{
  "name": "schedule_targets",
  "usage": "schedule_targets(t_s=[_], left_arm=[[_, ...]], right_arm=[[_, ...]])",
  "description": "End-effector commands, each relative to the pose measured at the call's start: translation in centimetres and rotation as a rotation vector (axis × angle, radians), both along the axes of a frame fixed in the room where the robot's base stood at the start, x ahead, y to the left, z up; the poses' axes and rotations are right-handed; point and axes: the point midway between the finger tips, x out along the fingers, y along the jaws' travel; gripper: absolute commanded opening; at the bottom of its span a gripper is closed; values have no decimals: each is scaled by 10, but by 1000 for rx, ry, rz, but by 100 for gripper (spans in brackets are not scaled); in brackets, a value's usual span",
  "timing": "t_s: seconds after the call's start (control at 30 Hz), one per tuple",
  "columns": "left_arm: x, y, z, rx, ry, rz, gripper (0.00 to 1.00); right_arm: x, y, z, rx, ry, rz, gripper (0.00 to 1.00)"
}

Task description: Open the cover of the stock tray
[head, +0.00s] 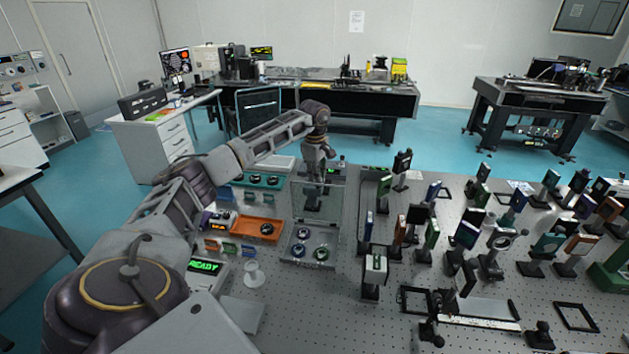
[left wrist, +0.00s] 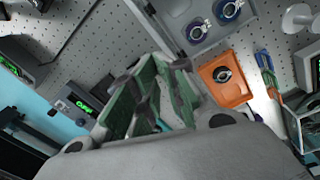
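The stock tray (head: 291,262) is a pale box near the middle of the pegboard table, with round dark-rimmed optics in it. Its clear cover (head: 335,215) stands raised, roughly upright, at the tray's far side. My left gripper (head: 316,182) is behind the cover, partly seen through it; contact cannot be told. In the left wrist view the green-padded fingers of the gripper (left wrist: 164,70) are apart with no clear object held between them. The tray (left wrist: 249,22) shows there beyond the fingertips, with two optics. My right gripper is out of view.
An orange tray (head: 238,227) lies just left of the stock tray, with a teal tray (head: 245,181) behind it. A READY display (head: 204,267) and a white spool (head: 253,275) stand nearer. Many mounted optics crowd the right, including a black-framed one (head: 375,270).

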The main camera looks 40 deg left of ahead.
Motion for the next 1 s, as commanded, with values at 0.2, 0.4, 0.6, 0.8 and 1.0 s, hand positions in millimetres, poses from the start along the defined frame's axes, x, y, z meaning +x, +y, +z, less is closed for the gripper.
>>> schedule_targets(t_s=[0.2,0.4,0.6,0.8,1.0], left_arm=[[-10,-12,-38,-4,66,-22,45],[-10,-12,-38,-3,64,-21,51],[-10,-11,-37,-2,64,-19,50],[-10,-10,-37,0,64,-18,46],[-10,-10,-35,-1,62,-18,45]], right_arm=[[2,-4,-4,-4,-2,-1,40],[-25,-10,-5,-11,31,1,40],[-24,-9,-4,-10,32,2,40],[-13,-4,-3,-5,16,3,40],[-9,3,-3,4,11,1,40]])
